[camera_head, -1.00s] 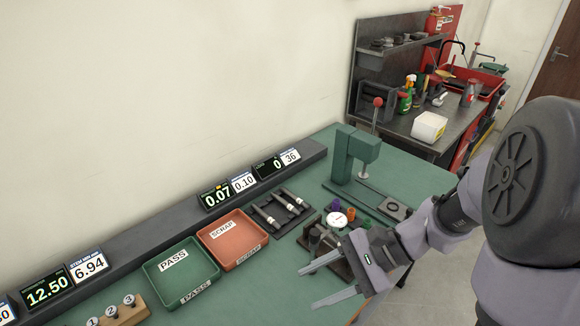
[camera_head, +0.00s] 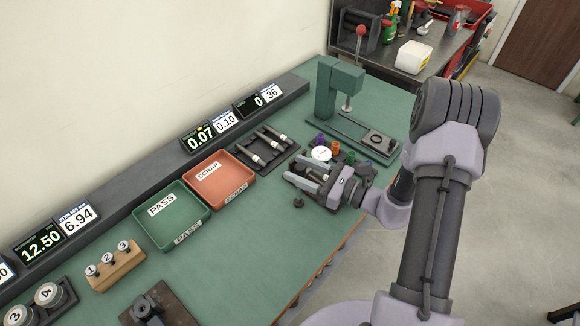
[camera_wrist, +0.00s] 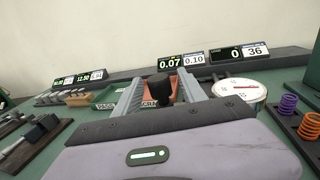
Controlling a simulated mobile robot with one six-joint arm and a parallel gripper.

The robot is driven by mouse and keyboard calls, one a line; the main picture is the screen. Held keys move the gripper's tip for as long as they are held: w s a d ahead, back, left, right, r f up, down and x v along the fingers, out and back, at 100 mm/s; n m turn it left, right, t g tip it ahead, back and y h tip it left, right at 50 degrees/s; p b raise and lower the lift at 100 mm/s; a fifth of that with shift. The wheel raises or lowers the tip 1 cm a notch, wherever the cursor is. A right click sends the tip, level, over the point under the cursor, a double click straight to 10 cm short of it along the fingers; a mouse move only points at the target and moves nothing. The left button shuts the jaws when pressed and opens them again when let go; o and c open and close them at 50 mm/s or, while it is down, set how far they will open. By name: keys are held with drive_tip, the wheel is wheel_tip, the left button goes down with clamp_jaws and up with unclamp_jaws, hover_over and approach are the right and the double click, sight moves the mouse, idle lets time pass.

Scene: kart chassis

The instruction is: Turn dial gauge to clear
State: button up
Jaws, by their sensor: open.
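The dial gauge shows a round white face (camera_head: 321,154) on a dark fixture on the bench. In the wrist view its white face (camera_wrist: 240,90) lies just right of the right finger. My gripper (camera_head: 301,172) is beside the gauge, on its near side, with its fingers pointing left. In the wrist view my gripper (camera_wrist: 161,82) is open, and a black knob (camera_wrist: 160,88) shows between the fingers. I cannot tell whether either finger touches it. A small dark knob (camera_head: 298,203) shows just below the fingers in the head view. The fixture is partly hidden by my gripper.
A display (camera_head: 200,136) reads 0.07 beside a 0.10 label. The orange SCRAP tray (camera_head: 239,199) and green PASS tray (camera_head: 187,238) lie to the left. A green press (camera_head: 338,85) stands behind. Purple and orange springs (camera_wrist: 288,104) stand close right of the gauge.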

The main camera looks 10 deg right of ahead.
drive_tip(key=x, duration=0.3)
clamp_jaws()
idle(1.5)
